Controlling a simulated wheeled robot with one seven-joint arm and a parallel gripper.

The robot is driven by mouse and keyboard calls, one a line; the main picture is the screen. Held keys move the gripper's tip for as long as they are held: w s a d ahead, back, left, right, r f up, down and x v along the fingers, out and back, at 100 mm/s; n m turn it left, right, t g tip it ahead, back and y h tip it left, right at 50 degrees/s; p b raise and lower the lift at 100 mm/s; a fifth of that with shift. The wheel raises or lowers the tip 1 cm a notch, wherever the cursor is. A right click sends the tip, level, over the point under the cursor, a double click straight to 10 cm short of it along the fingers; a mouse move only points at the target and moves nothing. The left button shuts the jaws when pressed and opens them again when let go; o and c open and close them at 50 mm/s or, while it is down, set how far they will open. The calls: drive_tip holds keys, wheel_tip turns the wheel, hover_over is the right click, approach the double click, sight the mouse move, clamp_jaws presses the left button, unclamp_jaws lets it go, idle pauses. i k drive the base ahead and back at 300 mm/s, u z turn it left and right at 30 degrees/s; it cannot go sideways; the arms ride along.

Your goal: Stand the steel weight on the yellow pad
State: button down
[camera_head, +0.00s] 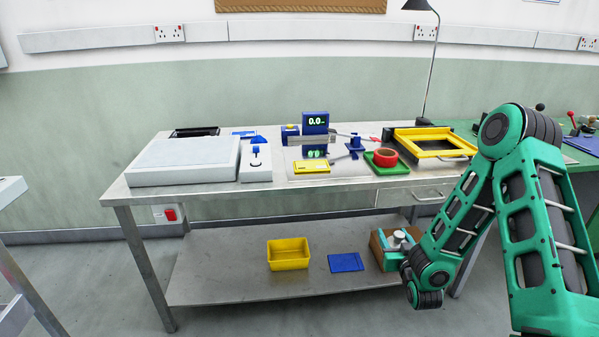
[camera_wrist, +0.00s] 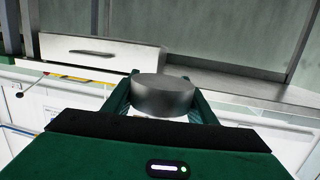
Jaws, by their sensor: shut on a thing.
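The steel weight, a short grey cylinder (camera_wrist: 163,97), sits between the two green fingers of my gripper (camera_wrist: 165,92) in the wrist view. My gripper is shut on it. In the head view my gripper (camera_head: 396,240) is low at the right, by the lower shelf and in front of the bench's right end; a small pale grey round shape shows there, probably the weight. The yellow pad (camera_head: 311,167) lies flat on the bench top near its front edge, left of the red ring, with nothing standing on it. My gripper is below and right of the pad.
A blue display (camera_head: 315,122) reads 0.0 behind the pad. A red ring (camera_head: 385,157) on a green base and a yellow frame (camera_head: 435,154) are to its right. The lower shelf (camera_head: 220,270) holds a yellow bin (camera_head: 288,263), a blue mat (camera_head: 346,262) and a brown box (camera_head: 377,252).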

sight(313, 167)
drive_tip(key=u, duration=1.3)
drive_tip(key=i, duration=0.5)
drive_tip(key=z, duration=1.55)
